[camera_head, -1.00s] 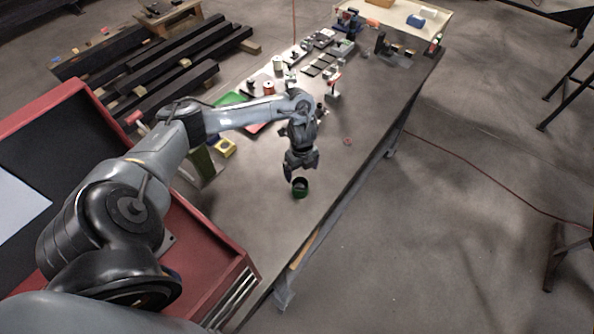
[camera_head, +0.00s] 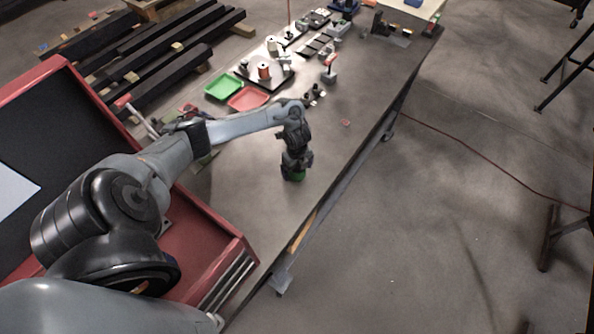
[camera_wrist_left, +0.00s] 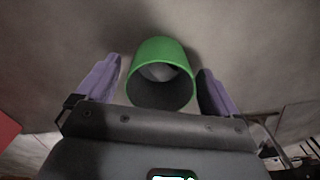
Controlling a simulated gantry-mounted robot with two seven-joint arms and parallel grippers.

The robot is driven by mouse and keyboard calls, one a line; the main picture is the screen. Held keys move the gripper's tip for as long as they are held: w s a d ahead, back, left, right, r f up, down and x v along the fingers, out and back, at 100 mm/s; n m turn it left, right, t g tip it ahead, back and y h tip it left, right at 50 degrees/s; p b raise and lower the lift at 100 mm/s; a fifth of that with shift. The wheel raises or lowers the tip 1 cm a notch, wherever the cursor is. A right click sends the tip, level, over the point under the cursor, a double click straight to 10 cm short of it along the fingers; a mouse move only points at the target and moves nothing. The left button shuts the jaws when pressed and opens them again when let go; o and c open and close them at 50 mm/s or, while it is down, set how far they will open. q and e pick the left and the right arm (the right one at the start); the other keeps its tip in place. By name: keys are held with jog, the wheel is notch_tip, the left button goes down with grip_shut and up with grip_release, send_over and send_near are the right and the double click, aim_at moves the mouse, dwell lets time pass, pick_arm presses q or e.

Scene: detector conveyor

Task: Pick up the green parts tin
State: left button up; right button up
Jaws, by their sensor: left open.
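The green parts tin (camera_head: 297,176) stands on the grey workbench (camera_head: 260,200), near its front right edge. It is a round, open-topped cup, partly hidden behind my gripper in the head view. My left gripper (camera_head: 293,172) is right down at the tin. In the left wrist view the tin (camera_wrist_left: 160,72) lies between the two spread purple fingers of the left gripper (camera_wrist_left: 160,88). A gap shows on each side, so the fingers are apart from it. My right gripper is not in view.
A green tray (camera_head: 222,87) and a red tray (camera_head: 248,97) lie further back on the bench. Several small fixtures and a reddish spool (camera_head: 264,70) stand beyond them. A red tool chest (camera_head: 205,250) is at the near left. The bench around the tin is clear.

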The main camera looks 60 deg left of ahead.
pick_arm(q)
jog(key=shift+f, duration=0.25)
jog(key=c, duration=1)
jog(key=shift+c, duration=0.3)
jog(key=shift+r, duration=0.15)
